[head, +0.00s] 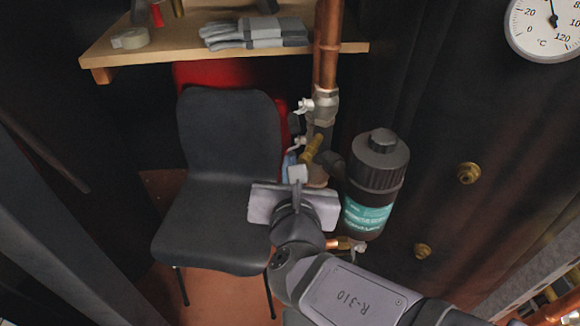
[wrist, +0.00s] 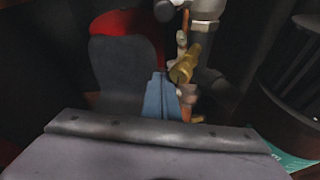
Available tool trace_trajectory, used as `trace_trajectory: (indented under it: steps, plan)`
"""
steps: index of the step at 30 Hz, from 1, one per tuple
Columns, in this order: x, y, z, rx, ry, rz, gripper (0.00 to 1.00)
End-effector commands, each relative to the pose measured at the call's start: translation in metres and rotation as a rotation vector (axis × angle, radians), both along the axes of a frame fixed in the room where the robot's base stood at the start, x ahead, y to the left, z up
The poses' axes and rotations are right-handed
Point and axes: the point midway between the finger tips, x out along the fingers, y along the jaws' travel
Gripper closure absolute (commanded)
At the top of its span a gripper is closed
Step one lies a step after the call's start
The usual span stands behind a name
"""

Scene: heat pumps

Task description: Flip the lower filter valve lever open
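The filter is a black canister (head: 376,175) with a teal label, right of the pipes in the head view. A valve with a pale lever (head: 304,105) sits on the copper pipe above. A second pale lever (head: 297,143) is lower, near a brass fitting (head: 312,148), which also shows in the wrist view (wrist: 184,70). Another small fitting (head: 359,247) is on a copper stub below the canister. My gripper (head: 291,163) is below and left of the brass fitting. Its blue fingers (wrist: 161,97) appear together, with no object visible between them. The pipework behind my gripper is hidden.
A dark chair (head: 228,135) stands left of the pipes, with a red one (head: 200,74) behind. A dark tank with brass ports (head: 469,173) and a gauge (head: 545,22) is at right.

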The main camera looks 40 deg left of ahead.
Motion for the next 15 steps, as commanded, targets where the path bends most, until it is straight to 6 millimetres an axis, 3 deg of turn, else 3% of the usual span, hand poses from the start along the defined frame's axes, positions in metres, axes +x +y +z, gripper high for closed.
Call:
trace_trajectory:
  steps: [7,12,15]
  plan:
    - [-0.014,-0.008,-0.005,0.0,0.001,0.003,1.0]
    - [-0.036,-0.022,-0.011,0.002,-0.001,0.006,1.0]
    - [-0.042,-0.028,0.016,0.007,-0.002,0.002,1.0]
